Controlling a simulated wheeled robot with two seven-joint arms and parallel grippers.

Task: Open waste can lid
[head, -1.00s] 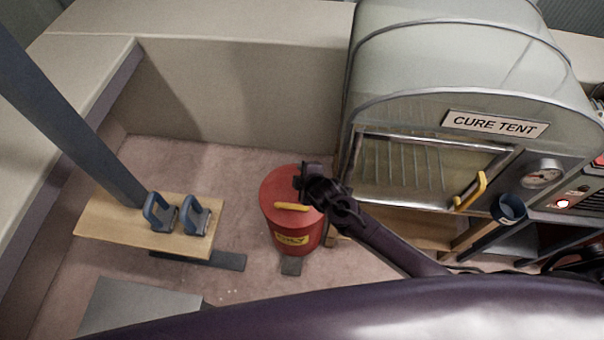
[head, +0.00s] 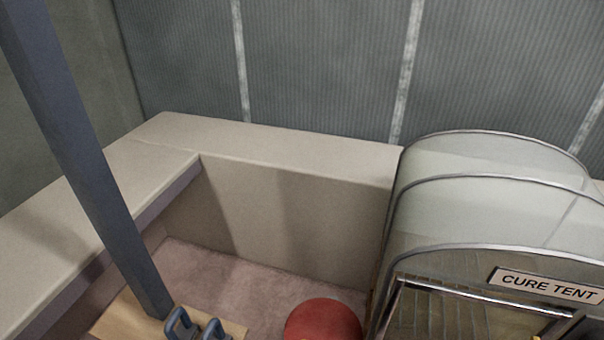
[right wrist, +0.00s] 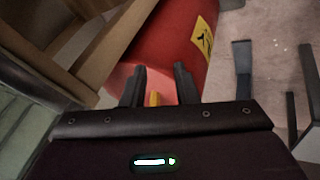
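The red waste can (head: 323,322) shows at the bottom edge of the head view, with only its rounded red top in sight. In the right wrist view the can (right wrist: 172,45) fills the upper middle, with a yellow label on its side. My right gripper (right wrist: 160,75) has its two fingers apart, close to the can's paler red lid area. The yellow lid handle (right wrist: 155,98) shows between the fingers, with gaps beside it. How far the lid is raised, if at all, I cannot tell. My left gripper is out of view.
The cure tent (head: 480,210) stands right of the can. A wooden board (head: 120,318) with blue-grey clamps (head: 195,330) lies to the left, beside a grey post (head: 85,150). A beige bench (head: 280,150) runs behind. Wooden framing (right wrist: 85,45) is close to the can in the wrist view.

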